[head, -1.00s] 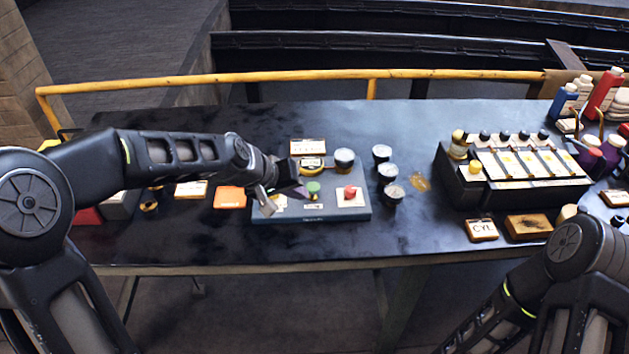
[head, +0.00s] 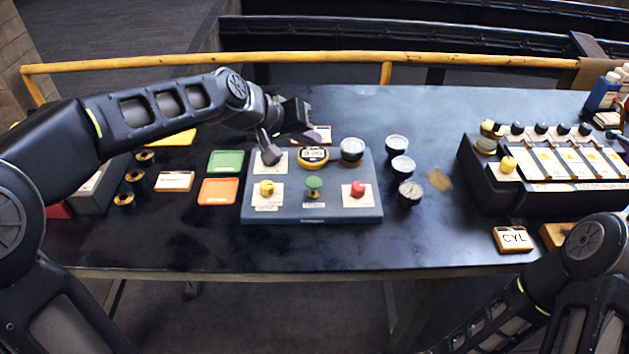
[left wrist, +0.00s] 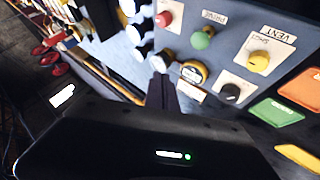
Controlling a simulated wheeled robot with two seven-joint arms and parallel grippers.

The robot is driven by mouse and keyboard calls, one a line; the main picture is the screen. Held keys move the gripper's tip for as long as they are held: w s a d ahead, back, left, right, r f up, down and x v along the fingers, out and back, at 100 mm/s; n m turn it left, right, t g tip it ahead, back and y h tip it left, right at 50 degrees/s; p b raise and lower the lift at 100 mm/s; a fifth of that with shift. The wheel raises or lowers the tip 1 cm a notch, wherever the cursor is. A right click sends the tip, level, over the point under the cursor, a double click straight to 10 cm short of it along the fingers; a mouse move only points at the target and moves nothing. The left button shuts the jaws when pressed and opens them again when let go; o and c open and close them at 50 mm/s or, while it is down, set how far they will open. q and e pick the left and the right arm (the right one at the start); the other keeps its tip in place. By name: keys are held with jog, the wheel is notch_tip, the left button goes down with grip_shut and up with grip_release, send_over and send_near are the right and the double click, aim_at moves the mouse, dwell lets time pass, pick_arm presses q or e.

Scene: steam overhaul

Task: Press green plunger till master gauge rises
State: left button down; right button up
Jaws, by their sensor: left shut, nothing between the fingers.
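The green plunger (head: 314,184) stands at the front middle of the blue-grey gauge panel (head: 312,215). It also shows in the left wrist view (left wrist: 202,39). My right gripper is out of view; only my right arm shows.
A yellow knob (head: 267,187) and a red knob (head: 358,189) flank the plunger. Several loose gauges (head: 409,192) stand right of the panel. Green (head: 226,161) and orange trays (head: 219,190) lie left. A black valve block (head: 540,190) stands farther right. The table front is clear.

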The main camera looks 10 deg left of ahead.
pick_arm(q)
jog(key=b, duration=0.6)
send_over(313, 183)
jog(key=f, duration=0.7)
jog(key=shift+s+a+f, duration=0.1)
jog(key=shift+a+f, duration=0.2)
jog(key=shift+f+b, duration=0.65)
jog(key=shift+f, duration=0.05)
dwell(0.8)
jog(key=shift+f+b, duration=0.35)
jog(key=shift+b, duration=0.15)
jog(key=shift+s+f+b, duration=0.1)
jog(key=shift+f+b, duration=1.25)
jog(key=shift+f, duration=0.15)
dwell(0.9)
jog(key=shift+r, duration=0.1)
jog(key=shift+r+p, duration=1.3)
jog(key=shift+r, duration=0.45)
